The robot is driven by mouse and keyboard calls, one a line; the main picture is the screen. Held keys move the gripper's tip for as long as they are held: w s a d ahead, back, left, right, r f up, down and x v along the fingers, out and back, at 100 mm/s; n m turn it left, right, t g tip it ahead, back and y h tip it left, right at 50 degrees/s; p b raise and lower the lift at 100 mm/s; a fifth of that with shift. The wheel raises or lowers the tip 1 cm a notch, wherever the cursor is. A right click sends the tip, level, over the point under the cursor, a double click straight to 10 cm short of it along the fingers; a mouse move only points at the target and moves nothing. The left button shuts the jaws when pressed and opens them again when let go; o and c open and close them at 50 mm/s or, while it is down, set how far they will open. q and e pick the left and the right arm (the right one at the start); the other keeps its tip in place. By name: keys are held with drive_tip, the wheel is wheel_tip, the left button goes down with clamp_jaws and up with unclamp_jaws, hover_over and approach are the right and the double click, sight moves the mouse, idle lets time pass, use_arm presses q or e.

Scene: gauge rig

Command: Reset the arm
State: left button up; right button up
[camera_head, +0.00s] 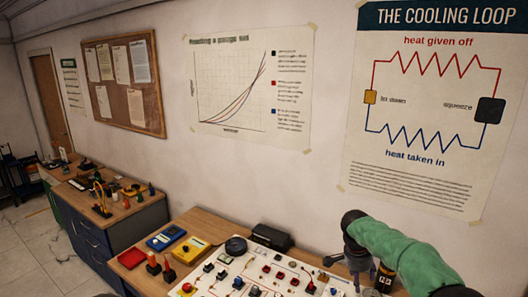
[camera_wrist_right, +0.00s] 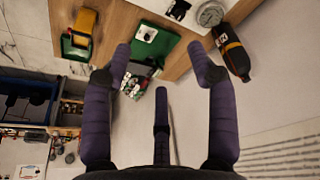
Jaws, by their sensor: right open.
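My right arm (camera_head: 410,255), in a green sleeve, comes in from the lower right of the head view. Its dark end lies over the right part of the workbench. In the right wrist view my right gripper (camera_wrist_right: 160,62) has its purple fingers spread wide, with nothing between them. The fingers reach toward the bench edge and appear apart from the things there. My left gripper does not show in either view.
The white rig board (camera_head: 235,280) carries several small parts. A dark bottle with an orange band (camera_wrist_right: 234,55) stands near a round gauge (camera_wrist_right: 210,14). A yellow meter (camera_head: 190,250) and a blue one (camera_head: 165,237) lie left. A side bench (camera_head: 125,212) stands further left.

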drive_tip(key=s+a+f+n+y, duration=0.2)
drive_tip(key=s+a+f, duration=0.15)
drive_tip(key=f, duration=0.45)
drive_tip(key=s+a+f+n+g+y, duration=0.1)
drive_tip(key=s+a+f+n, duration=0.2)
drive_tip(key=f, duration=0.6)
drive_tip(key=s+a+f+n+y, duration=0.1)
drive_tip(key=s+a+f+y, duration=0.1)
drive_tip(key=s+a+f, duration=0.45)
drive_tip(key=s+a+f+n+y, duration=0.1)
drive_tip(key=s+a+f, duration=0.1)
drive_tip(key=s+f, duration=0.45)
drive_tip(key=s+a+f+n, duration=0.1)
drive_tip(key=s+a+f, duration=0.15)
drive_tip(key=s, duration=0.65)
drive_tip(key=s+a+f+n+y, duration=0.1)
drive_tip(key=s+f, duration=0.4)
drive_tip(key=s, duration=0.3)
wheel_tip(320, 180, down, 30)
drive_tip(key=w+a+b, duration=0.1)
drive_tip(key=w+b, duration=0.1)
drive_tip(key=b, duration=3)
drive_tip(key=shift+w+a+n, duration=0.25)
drive_tip(key=shift+a+n, duration=0.15)
